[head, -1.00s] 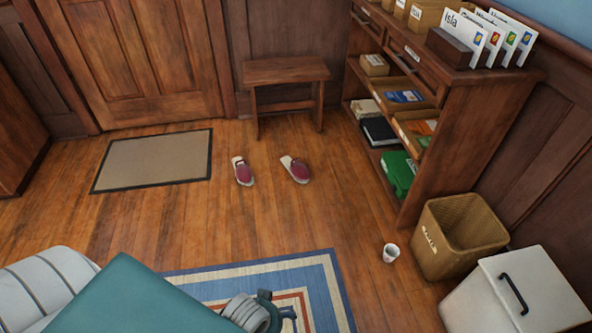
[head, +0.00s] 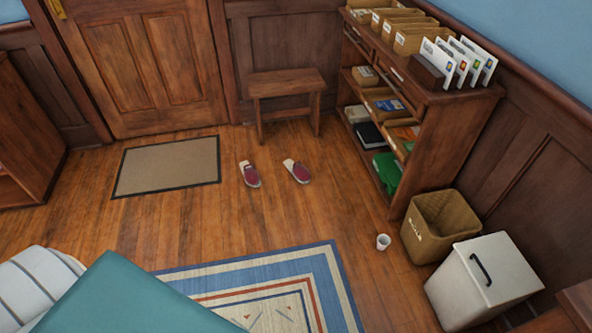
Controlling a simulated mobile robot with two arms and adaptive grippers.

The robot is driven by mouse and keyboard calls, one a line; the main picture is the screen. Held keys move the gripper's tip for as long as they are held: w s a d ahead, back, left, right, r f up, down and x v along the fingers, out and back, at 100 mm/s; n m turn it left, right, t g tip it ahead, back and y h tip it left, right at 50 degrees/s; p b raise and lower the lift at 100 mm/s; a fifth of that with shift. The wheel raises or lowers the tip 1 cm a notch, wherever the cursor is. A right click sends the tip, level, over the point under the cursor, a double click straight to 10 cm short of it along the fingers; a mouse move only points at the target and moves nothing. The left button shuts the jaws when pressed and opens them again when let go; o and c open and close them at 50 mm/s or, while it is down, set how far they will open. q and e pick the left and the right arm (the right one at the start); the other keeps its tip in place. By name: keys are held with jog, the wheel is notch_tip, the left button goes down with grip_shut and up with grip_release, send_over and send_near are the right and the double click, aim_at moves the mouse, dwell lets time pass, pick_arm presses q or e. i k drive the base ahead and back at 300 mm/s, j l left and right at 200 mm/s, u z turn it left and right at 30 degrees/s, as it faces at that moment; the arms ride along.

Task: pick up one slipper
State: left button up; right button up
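Two red slippers with pale soles lie on the wooden floor in front of a small bench, a little apart. The left slipper (head: 250,175) is nearer the doormat and the right slipper (head: 297,171) is nearer the shelf. Both are well beyond my body, which shows at the lower left. Neither of my grippers is in view.
A wooden bench (head: 287,84) stands behind the slippers, and a doormat (head: 168,166) lies left of them. A shelf unit (head: 437,128), wicker bin (head: 438,222), white lidded bin (head: 483,278) and small white cup (head: 383,242) stand at right. A striped rug (head: 250,268) covers the nearer floor.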

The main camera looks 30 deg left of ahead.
aim_at(301, 173)
jog(key=i+j, duration=0.65)
jog(key=i+j+u, duration=0.1)
jog(key=i+j, duration=0.6)
jog(key=i, duration=0.1)
